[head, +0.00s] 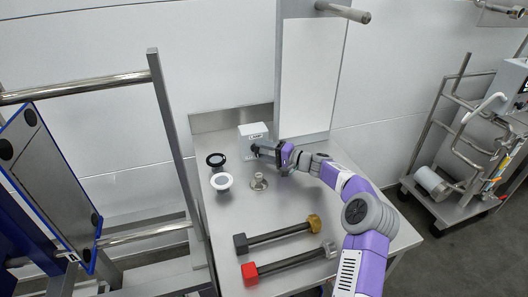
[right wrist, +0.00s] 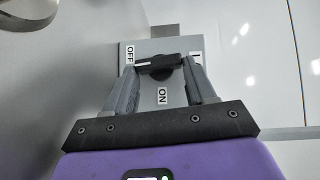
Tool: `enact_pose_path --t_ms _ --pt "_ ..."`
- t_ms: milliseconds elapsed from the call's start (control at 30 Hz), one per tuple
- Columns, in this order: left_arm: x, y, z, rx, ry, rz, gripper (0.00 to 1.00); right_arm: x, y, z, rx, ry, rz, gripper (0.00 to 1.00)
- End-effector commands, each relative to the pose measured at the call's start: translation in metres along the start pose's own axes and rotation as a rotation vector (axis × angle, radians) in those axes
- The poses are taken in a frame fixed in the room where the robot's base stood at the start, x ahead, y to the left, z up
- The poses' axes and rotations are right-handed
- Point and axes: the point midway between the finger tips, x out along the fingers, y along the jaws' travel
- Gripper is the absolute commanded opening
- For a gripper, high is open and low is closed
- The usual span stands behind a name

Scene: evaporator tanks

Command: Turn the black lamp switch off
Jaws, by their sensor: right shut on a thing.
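The black lamp switch (right wrist: 160,66) sits on the face of a grey box (head: 253,131) at the back of the table. In the right wrist view its bar lies nearly level across the picture. A pale mark on the bar's left part is on the side of the OFF label (right wrist: 129,55). The ON label (right wrist: 163,96) is below the knob. My right gripper (head: 257,150) is at the box, and in the right wrist view its two fingers (right wrist: 162,72) are shut on the switch, one at each end of the bar. My left gripper is not in view.
A black ring-shaped part (head: 216,160), a white round part (head: 221,181) and a small metal fitting (head: 259,182) stand left of and below my gripper. Two dark bars, one with a red end (head: 250,273) and one with a brass end (head: 314,222), lie at the front. A grey column stands behind.

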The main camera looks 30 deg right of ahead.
Motion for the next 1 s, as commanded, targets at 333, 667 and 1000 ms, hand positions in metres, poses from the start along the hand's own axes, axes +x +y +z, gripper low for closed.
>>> enact_pose_path --t_ms 333,667,1000 --pt "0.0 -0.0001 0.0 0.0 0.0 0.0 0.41 0.0011 0.0033 0.0014 0.076 -0.003 -0.073 0.25" --pt "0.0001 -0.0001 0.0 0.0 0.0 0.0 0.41 0.0015 0.0032 0.0017 0.084 -0.004 -0.081 0.25" --pt "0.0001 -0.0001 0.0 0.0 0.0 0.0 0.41 0.0012 0.003 0.0013 0.082 -0.003 -0.08 0.81"
